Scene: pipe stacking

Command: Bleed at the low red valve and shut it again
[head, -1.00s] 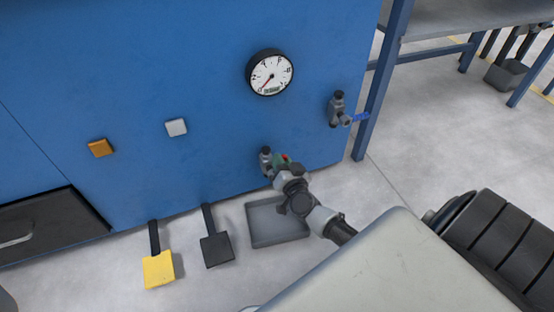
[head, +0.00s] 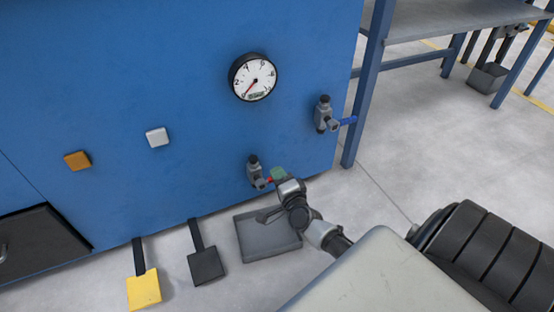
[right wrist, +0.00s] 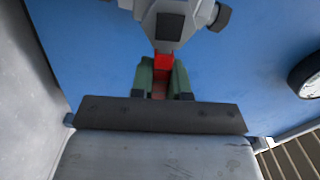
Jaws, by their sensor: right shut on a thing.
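The low red valve (head: 256,172) sits low on the blue panel, with a grey body and a red handle. Its body also shows at the top of the right wrist view (right wrist: 170,22). My right gripper (head: 278,175) is at the valve, and in the wrist view its green fingers are shut on the red handle (right wrist: 163,64). The handle points out from the valve body toward my gripper. The round gauge (head: 254,77) is above the valve, its red needle pointing to the lower left. My left gripper is not in view.
A grey tray (head: 262,246) lies on the floor below the valve. A second valve with a blue handle (head: 348,121) is higher at the right. A yellow pedal (head: 144,290) and a black pedal (head: 206,266) are at the left.

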